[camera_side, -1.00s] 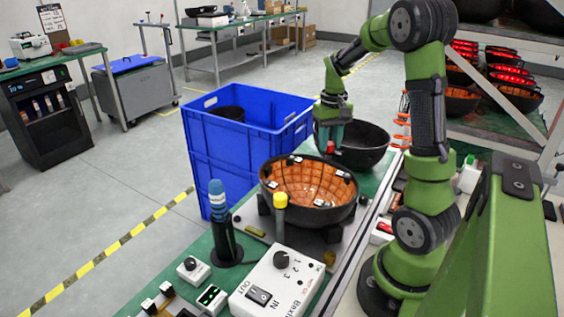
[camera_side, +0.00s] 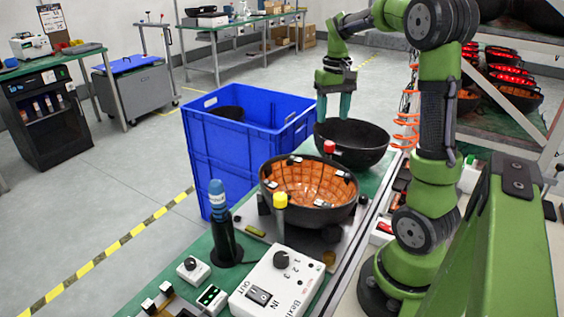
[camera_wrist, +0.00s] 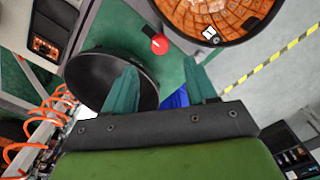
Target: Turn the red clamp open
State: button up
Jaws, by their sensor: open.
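The red clamp (camera_side: 329,147) shows as a small red knob at the back rim of the orange-lined bowl (camera_side: 309,190) in the side view. In the wrist view the red clamp (camera_wrist: 160,44) lies between the black bowl and the orange-lined bowl (camera_wrist: 215,18). My gripper (camera_side: 335,115) is open and empty, above the black bowl and behind and above the clamp. The clamp is ahead of the fingertips and not touched.
An empty black bowl (camera_side: 352,143) stands behind the orange-lined one. A yellow-topped post (camera_side: 280,201) and a blue-topped post (camera_side: 218,200) stand in front. A white control box (camera_side: 277,283) is nearer. A blue crate (camera_side: 210,170) stands left of the bench.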

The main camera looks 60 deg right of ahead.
notch_tip(320, 180, up, 8)
jog(key=shift+r, duration=0.2)
jog(key=w+a+f+t, duration=0.2)
jog(key=a+f+t, duration=0.25)
jog(key=a, duration=0.75)
jog(key=s+a+f+n+t+y, duration=0.1)
jog(key=s+a+n, duration=0.1)
jog(key=a, duration=0.6)
jog(key=s+a+f+n+t+y, duration=0.1)
jog(key=s+a, duration=0.3)
jog(key=a, duration=0.4)
jog(key=shift+s+f+n+t, duration=0.2)
jog(key=shift+n+t, duration=0.15)
jog(key=shift+n, duration=0.15)
